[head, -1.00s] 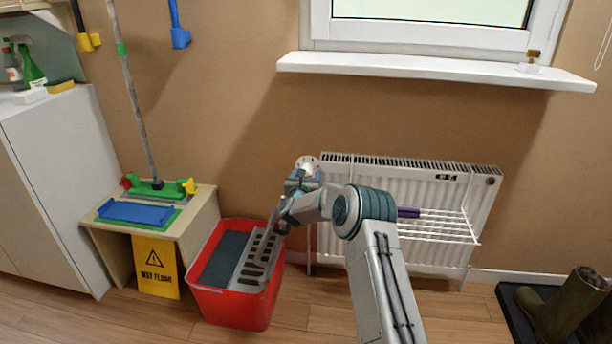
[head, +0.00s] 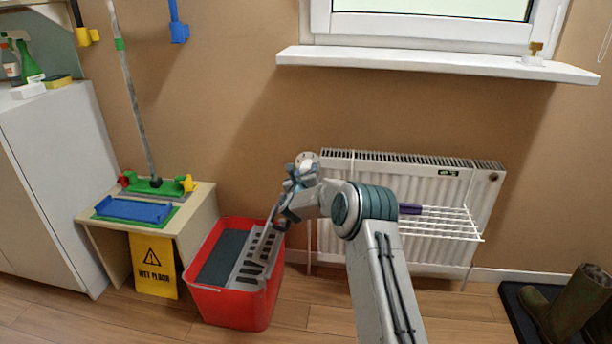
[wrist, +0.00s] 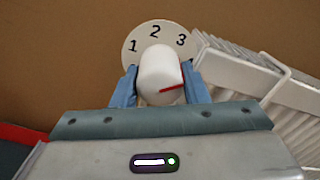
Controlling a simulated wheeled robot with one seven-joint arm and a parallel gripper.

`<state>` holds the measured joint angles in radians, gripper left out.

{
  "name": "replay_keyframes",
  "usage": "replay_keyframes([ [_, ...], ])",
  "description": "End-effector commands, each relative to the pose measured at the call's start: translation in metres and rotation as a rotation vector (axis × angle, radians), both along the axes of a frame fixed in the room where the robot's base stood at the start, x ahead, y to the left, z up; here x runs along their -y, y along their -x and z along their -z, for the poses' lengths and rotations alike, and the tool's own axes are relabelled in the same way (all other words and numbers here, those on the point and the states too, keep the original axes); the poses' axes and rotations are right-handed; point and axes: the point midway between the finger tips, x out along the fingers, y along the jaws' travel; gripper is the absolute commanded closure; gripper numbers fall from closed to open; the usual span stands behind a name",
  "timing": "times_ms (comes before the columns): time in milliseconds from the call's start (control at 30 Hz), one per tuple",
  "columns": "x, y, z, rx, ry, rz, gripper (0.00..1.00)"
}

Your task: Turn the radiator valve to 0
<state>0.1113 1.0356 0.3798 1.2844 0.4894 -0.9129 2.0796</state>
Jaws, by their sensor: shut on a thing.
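The radiator valve is a white knob (wrist: 160,76) with a red pointer line, in front of a round white dial (wrist: 141,42). The dial shows 1, 2 and 3; the rest of its face, including any 0, is hidden. The red line points right and slightly up, below the 3. My gripper (wrist: 158,88) is shut on the knob, with one blue finger on each side. In the head view, the dial (head: 306,158) shows at the radiator's upper left corner, with my gripper (head: 301,174) in front of it and the knob mostly hidden.
The white radiator (head: 345,180) is right of the valve, with a wire rack (head: 450,223) on its front. A red bucket (head: 236,307) stands below and left of my gripper. The window sill (head: 430,66) is above.

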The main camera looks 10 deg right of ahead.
Motion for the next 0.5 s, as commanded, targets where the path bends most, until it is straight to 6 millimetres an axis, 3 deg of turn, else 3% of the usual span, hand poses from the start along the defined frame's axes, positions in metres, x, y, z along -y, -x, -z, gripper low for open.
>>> replay_keyframes([
  [500,0.0006,0.0002,-0.0007,-0.150,0.470,0.000,0.82],
])
